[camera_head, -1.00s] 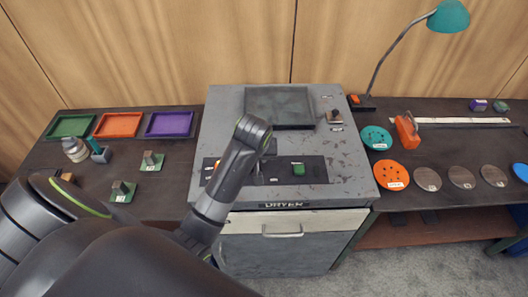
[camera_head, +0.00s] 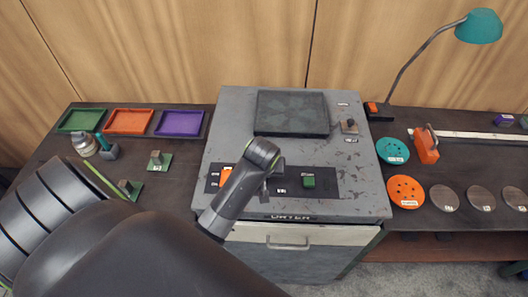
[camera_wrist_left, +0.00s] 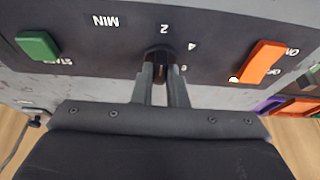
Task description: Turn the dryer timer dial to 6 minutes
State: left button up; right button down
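The dryer's dark timer dial (camera_wrist_left: 159,57) shows in the left wrist view on the black control panel, near the printed 2, 4 and MIN marks. My left gripper (camera_wrist_left: 162,78) has its two fingers close together on either side of the dial's knob, apparently shut on it. In the head view my left gripper (camera_head: 266,188) is low over the panel (camera_head: 325,185), and my arm hides the dial there. The dial's exact pointer setting is hard to read. My right gripper is not in view.
The green START button (camera_head: 308,181) and orange ON/OFF switch (camera_head: 225,175) flank the dial. The dryer (camera_head: 360,190) has a square recessed plate (camera_head: 290,112) and a small knob (camera_head: 349,127) on top. Side tables hold trays, small blocks, discs and a lamp (camera_head: 478,26).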

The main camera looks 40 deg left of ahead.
pick_arm(q)
jog(key=shift+m, duration=0.3)
grip_shut()
jog(key=m+h, duration=0.1)
jog(key=m, duration=0.1)
jog(key=shift+a+m+t, duration=0.15)
jog(key=shift+m+t, duration=0.15)
jog(key=m+h, duration=0.1)
jog(key=m, duration=0.3)
jog(key=shift+a+h, duration=0.15)
jog(key=shift+h, duration=0.25)
jog(key=m+h, duration=0.1)
jog(key=m, duration=0.4)
jog(key=m+g+h, duration=0.1)
jog(key=m, duration=0.1)
jog(key=shift+w+a+m+h, duration=0.1)
jog(key=shift+m+h, duration=0.2)
jog(key=m, duration=0.2)
jog(key=m+g+h, duration=0.1)
jog(key=m, duration=0.1)
jog(key=shift+w+a+m+b, duration=0.1)
jog(key=shift+w+m+b, duration=0.05)
jog(key=shift+m+b, duration=0.2)
jog(key=shift+m+g+h+b, duration=0.3)
jog(key=shift+m+g+b, duration=0.7)
jog(key=shift+m, duration=1.15)
